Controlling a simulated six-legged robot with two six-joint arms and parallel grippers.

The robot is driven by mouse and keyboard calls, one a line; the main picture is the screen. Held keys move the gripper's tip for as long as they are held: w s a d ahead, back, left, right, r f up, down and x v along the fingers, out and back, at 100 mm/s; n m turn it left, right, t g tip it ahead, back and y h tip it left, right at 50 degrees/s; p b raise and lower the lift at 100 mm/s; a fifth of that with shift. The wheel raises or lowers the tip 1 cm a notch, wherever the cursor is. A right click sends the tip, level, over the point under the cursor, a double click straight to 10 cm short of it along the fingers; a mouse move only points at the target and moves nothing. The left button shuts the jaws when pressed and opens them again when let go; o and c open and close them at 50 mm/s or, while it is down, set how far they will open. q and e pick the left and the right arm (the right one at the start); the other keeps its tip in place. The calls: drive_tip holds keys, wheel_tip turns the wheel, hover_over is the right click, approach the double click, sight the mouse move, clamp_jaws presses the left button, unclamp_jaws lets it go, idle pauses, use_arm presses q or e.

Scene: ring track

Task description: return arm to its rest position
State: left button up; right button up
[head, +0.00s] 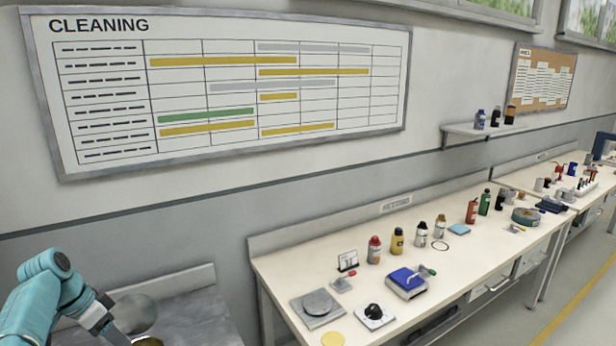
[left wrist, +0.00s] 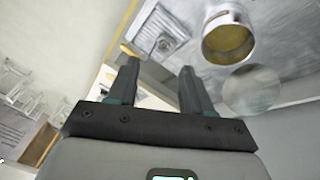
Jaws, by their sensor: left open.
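My left arm is teal and comes in at the lower left of the head view. Its gripper (head: 116,338) is at the bottom edge there, over a grey metal counter (head: 195,284). In the left wrist view the two dark fingers of my left gripper (left wrist: 158,68) stand apart with nothing between them. A metal cup with a yellowish inside (left wrist: 228,42) is beyond the right finger, apart from it. A round grey disc (left wrist: 253,90) is right of that finger, and it also shows in the head view (head: 134,312). My right gripper is not in view.
A long bench (head: 290,270) to the right holds several bottles, a hot-plate-like device (head: 318,303), a blue-topped box (head: 407,282) and small tools. A cleaning chart (head: 230,90) hangs on the wall. Floor (head: 560,300) is open at the right.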

use_arm(q)
drive_tip(key=s+d+f+n+g+b, duration=0.1)
drive_tip(key=d+f+n, duration=0.1)
drive_tip(key=d+f, duration=0.8)
drive_tip(key=s+d+f+n, duration=0.2)
drive_tip(key=d+f, duration=0.4)
drive_tip(key=f, duration=0.8)
drive_tip(key=s+d+f+n+b, duration=0.1)
drive_tip(key=s+d+f, duration=0.35)
drive_tip(key=s, duration=0.25)
drive_tip(key=s+d+f+n, duration=0.1)
drive_tip(key=s+d+f, duration=0.2)
drive_tip(key=s+d, duration=0.3)
drive_tip(key=s+d+n, duration=0.2)
drive_tip(key=s+d, duration=0.2)
drive_tip(key=s, duration=0.9)
drive_tip(key=shift+d+b, duration=0.15)
drive_tip(key=shift+b, duration=0.2)
drive_tip(key=shift+w, duration=0.1)
